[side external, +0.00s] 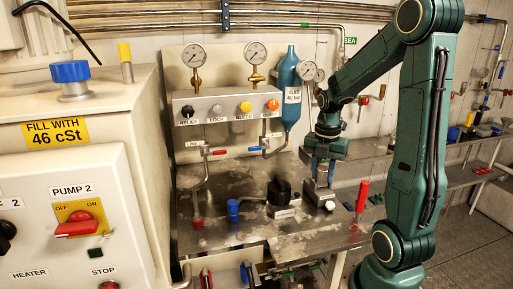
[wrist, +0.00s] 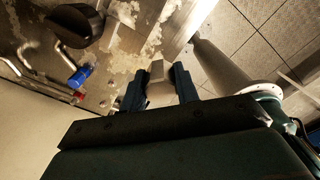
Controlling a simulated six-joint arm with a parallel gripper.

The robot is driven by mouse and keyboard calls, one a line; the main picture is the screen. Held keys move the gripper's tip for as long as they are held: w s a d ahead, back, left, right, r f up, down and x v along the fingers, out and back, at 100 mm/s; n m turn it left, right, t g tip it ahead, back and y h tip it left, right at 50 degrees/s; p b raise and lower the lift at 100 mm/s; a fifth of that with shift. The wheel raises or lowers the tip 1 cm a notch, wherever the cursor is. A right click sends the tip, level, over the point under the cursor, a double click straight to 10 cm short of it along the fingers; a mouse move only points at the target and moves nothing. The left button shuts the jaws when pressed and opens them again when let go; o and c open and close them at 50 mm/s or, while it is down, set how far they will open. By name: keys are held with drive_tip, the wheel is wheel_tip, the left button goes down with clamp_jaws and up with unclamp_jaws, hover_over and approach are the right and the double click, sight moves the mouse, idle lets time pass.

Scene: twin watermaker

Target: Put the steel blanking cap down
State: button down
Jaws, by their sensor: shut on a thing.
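The steel blanking cap (wrist: 158,86) is a pale grey metal piece between the two blue fingers of my gripper (wrist: 158,80) in the wrist view. My gripper is shut on it. In the side view my gripper (side external: 320,178) points down over the right part of the steel bench (side external: 230,240), to the right of the black knob (side external: 281,191). The cap is small and hard to separate from the fingers there. I cannot tell whether its underside touches the bench.
A red-handled valve (side external: 362,196) stands upright to the right of my gripper. A blue valve handle (side external: 233,210) is left of the black knob. Gauges and a labelled valve panel (side external: 225,110) stand behind, with a blue gas bottle (side external: 291,85).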

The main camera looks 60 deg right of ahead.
hover_over(314, 234)
wheel_tip(314, 234, down, 16)
drive_tip(key=shift+d+r, duration=0.1)
idle(0.5)
drive_tip(key=shift+f, duration=1.95)
drive_tip(key=shift+f, duration=0.1)
drive_tip(key=c, duration=1.1)
unclamp_jaws()
drive_tip(key=shift+o, duration=0.2)
wheel_tip(314, 234, up, 12)
